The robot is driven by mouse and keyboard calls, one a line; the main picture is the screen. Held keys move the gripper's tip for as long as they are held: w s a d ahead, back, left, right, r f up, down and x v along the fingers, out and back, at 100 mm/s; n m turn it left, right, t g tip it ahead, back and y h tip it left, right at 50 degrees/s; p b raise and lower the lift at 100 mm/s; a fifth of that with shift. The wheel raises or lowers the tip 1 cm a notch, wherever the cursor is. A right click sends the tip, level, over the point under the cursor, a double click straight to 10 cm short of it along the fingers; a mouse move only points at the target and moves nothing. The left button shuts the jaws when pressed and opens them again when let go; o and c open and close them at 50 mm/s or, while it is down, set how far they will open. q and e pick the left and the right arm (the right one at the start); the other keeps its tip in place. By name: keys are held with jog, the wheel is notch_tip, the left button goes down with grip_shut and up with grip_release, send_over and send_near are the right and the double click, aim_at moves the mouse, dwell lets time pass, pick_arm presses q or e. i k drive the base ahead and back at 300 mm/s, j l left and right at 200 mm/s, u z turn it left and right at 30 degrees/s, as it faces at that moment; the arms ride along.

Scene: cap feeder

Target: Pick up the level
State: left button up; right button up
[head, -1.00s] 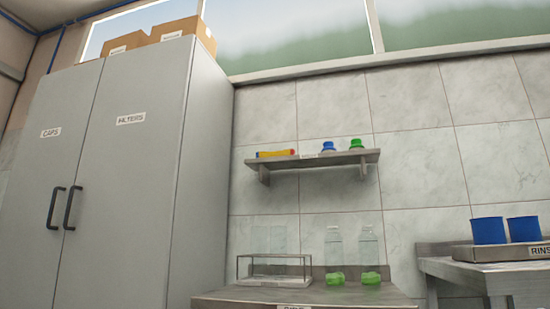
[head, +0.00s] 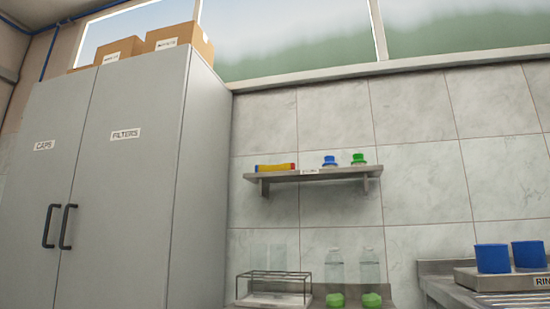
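The level (head: 276,168) looks like a yellow bar with red and blue ends. It lies on the left part of a metal wall shelf (head: 312,174) in the head view. Neither of my grippers shows in this view.
Below, a wire rack (head: 274,286), clear bottles (head: 335,266) and green items (head: 371,300) are on a counter. A grey cabinet (head: 136,180) stands left; blue cups (head: 492,258) sit right.

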aim_at(286, 166)
jog(key=i+j, duration=0.1)
jog(key=i, duration=0.4)
jog(key=i+j, duration=0.15)
jog(key=i, duration=0.3)
